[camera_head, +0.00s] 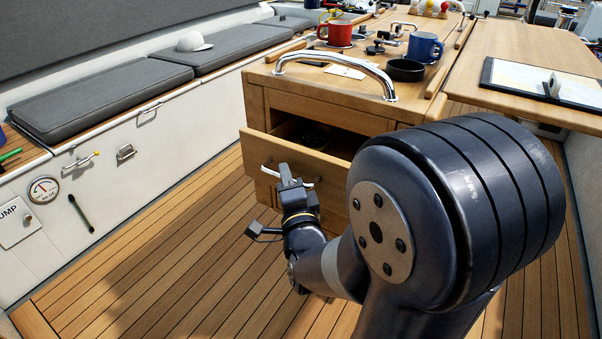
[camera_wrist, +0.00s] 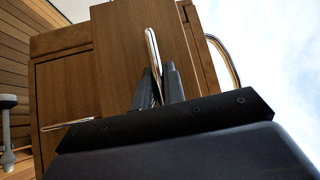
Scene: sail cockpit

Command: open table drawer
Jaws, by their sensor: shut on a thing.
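The table drawer (camera_head: 330,197) is part of the wooden cockpit table (camera_head: 307,87). It stands partly out, with its dark inside showing over the front panel. A slim metal handle (camera_head: 268,172) runs across its front. My gripper (camera_head: 291,180) is at that handle, in front of the drawer. In the wrist view, the two dark fingers of my gripper (camera_wrist: 158,85) are shut on the metal handle (camera_wrist: 152,50), which passes between them. The wooden drawer front (camera_wrist: 130,50) is right behind. My arm hides the right part of the drawer in the head view.
A chrome grab rail (camera_head: 335,62) arches over the table end above the drawer. A red mug (camera_head: 339,34), a blue mug (camera_head: 424,47) and a black bowl (camera_head: 405,70) stand on the tabletop. The slatted floor (camera_head: 170,235) left of the drawer is clear.

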